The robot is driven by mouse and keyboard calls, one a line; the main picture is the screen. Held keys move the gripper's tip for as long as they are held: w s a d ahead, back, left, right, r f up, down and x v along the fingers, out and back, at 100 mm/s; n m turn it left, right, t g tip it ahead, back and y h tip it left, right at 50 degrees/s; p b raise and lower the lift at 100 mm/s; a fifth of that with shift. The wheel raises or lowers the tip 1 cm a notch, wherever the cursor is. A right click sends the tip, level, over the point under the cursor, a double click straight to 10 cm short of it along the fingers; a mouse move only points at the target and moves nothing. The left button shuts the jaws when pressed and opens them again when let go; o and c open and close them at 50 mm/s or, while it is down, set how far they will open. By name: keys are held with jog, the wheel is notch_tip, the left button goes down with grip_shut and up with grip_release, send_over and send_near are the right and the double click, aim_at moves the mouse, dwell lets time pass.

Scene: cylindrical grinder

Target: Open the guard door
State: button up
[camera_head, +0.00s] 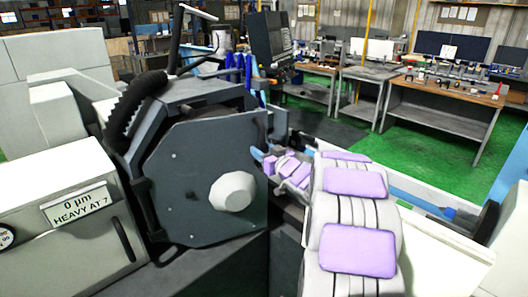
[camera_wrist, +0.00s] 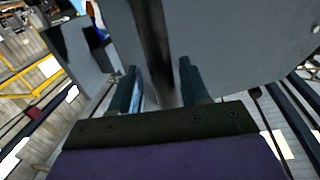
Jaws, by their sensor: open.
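The guard door (camera_head: 205,185) is a dark grey flat panel on the grinder, with a pale round knob (camera_head: 232,192) on its face. It looks closed over the wheel housing. My gripper (camera_head: 262,155) is at the door's right edge, its bluish fingers pointing left toward it. In the wrist view my gripper (camera_wrist: 158,80) is open, with its two dark fingers apart.
A pale machine body with a gauge label (camera_head: 80,205) stands at the left. A black ribbed hose (camera_head: 145,100) and a monitor (camera_head: 270,38) rise above the housing. Workbenches (camera_head: 445,100) stand behind on green floor. The machine bed (camera_head: 440,255) lies right of my arm.

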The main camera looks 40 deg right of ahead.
jog(key=shift+a+r, duration=0.1)
jog(key=shift+a, duration=0.35)
jog(key=shift+c, duration=0.7)
jog(key=shift+d, duration=0.3)
jog(key=c, duration=0.5)
grip_shut()
